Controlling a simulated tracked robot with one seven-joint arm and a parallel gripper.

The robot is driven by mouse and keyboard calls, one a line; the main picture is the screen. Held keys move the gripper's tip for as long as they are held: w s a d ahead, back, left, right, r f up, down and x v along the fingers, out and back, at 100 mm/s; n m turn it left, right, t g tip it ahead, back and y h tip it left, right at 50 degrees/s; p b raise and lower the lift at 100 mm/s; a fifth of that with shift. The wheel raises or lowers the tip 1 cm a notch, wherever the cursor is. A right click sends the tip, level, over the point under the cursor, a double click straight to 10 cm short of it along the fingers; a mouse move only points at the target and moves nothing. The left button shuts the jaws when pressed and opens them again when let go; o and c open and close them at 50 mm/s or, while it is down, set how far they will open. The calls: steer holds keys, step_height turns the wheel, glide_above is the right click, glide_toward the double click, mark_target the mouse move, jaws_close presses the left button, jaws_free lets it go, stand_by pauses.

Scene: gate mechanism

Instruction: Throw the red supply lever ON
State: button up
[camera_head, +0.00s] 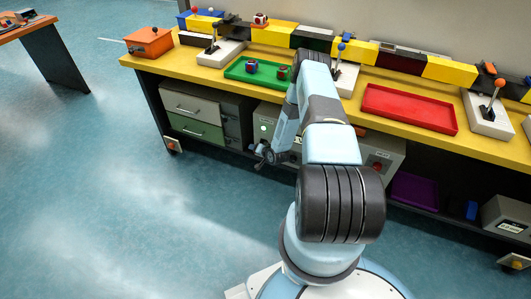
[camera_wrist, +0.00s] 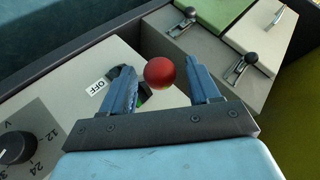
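The red round knob (camera_wrist: 160,73) of the supply lever shows in the wrist view between the two fingertips of my gripper (camera_wrist: 161,84). The gripper is open, with a visible gap on each side of the knob. Whether the knob lies fully at fingertip depth I cannot tell. The lever's shaft is mostly hidden. An OFF label (camera_wrist: 97,86) is on the pale panel (camera_wrist: 72,75) left of the fingers. In the head view my gripper (camera_head: 265,157) is low in front of the bench, by a pale box (camera_head: 265,124) under the top; the red knob is not discernible there.
A black voltage dial (camera_wrist: 14,147) is at lower left in the wrist view. The yellow bench (camera_head: 212,76) overhangs the shelf. A grey box (camera_head: 382,155) stands right of my arm. Floor in front is clear.

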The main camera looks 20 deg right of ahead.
steer(key=v, duration=1.1)
steer(key=shift+s+d, duration=0.1)
